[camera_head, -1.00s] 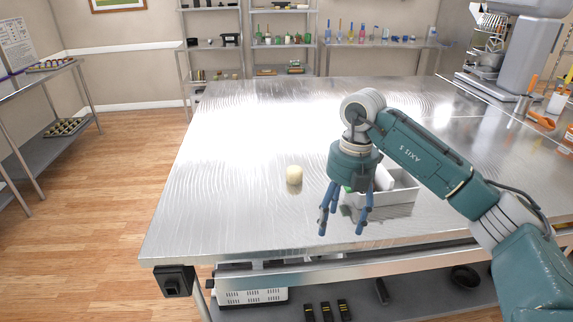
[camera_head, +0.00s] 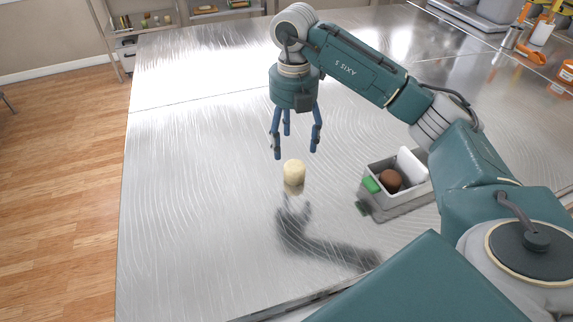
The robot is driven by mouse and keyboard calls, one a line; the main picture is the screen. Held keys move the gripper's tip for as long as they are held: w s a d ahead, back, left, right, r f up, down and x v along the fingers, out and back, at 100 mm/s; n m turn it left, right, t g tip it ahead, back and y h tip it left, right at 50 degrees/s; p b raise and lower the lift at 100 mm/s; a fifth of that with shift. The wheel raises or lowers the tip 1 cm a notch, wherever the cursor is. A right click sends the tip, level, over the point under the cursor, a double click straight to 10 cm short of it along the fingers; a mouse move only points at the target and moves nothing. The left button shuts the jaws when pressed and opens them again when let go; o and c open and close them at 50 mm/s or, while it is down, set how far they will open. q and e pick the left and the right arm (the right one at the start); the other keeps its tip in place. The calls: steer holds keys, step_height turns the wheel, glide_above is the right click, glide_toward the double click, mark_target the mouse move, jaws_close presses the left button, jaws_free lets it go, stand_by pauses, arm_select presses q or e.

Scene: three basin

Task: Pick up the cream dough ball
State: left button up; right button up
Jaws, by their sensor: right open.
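The cream dough ball (camera_head: 294,172) is a pale, rounded lump standing on the steel table (camera_head: 190,200) near the middle of the head view. My right gripper (camera_head: 296,150) is open and empty, its blue fingers spread and pointing down. Its fingertips show just above the dough ball in the picture, apart from it; the exact height between them is hard to tell. My left gripper is not in view.
A grey bin (camera_head: 402,206) right of the dough ball holds a brown ball (camera_head: 390,180), a white block (camera_head: 411,165) and a green item (camera_head: 371,185). Orange tools (camera_head: 529,52) lie at the far right. The table left of the dough ball is clear.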

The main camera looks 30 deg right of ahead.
mark_target(295, 166)
steer(key=f, duration=0.1)
steer(key=s+f, duration=0.1)
steer(key=f, duration=0.1)
steer(key=shift+f+p, duration=0.2)
steer(key=shift+p, duration=0.1)
steer(key=shift+w+f+p, duration=0.1)
steer(key=shift+f+p, duration=0.2)
steer(key=shift+f, duration=0.35)
step_height(295, 166, down, 4)
steer(key=shift+d+r+p, duration=0.1)
steer(key=shift+r+p, duration=0.1)
steer(key=shift+p, duration=0.65)
steer(key=shift+f, duration=0.5)
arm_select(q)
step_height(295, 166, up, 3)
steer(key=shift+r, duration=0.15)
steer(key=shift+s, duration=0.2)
arm_select(e)
steer(key=c, duration=1.3)
